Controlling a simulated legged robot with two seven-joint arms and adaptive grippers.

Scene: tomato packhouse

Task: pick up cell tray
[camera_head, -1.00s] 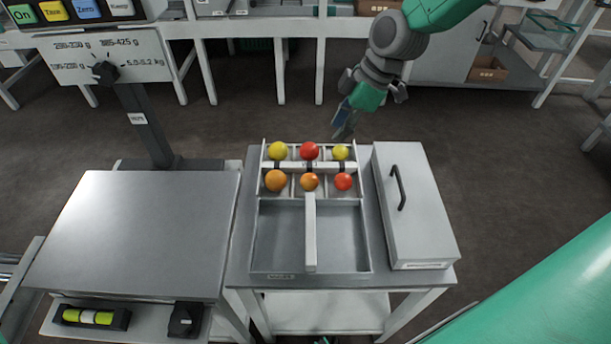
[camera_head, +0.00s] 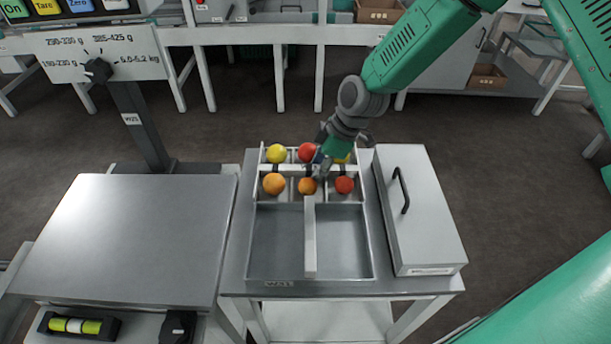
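The cell tray (camera_head: 261,188) is a pale divided tray at the back of a grey metal well on the small table. Its cells hold yellow, red and orange tomatoes, such as an orange one (camera_head: 274,184) at front left and a red one (camera_head: 344,185) at front right. My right gripper (camera_head: 319,170) reaches in from the upper right, over the middle of the cell tray. It partly hides the back-right yellow tomato. I cannot tell whether its fingers are open or touch the tray. My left gripper is out of view.
A pale bar (camera_head: 310,240) runs along the middle of the empty front well. A grey box lid with a black handle (camera_head: 420,225) lies to the right. A weighing plate (camera_head: 130,240) with a dial post stands to the left.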

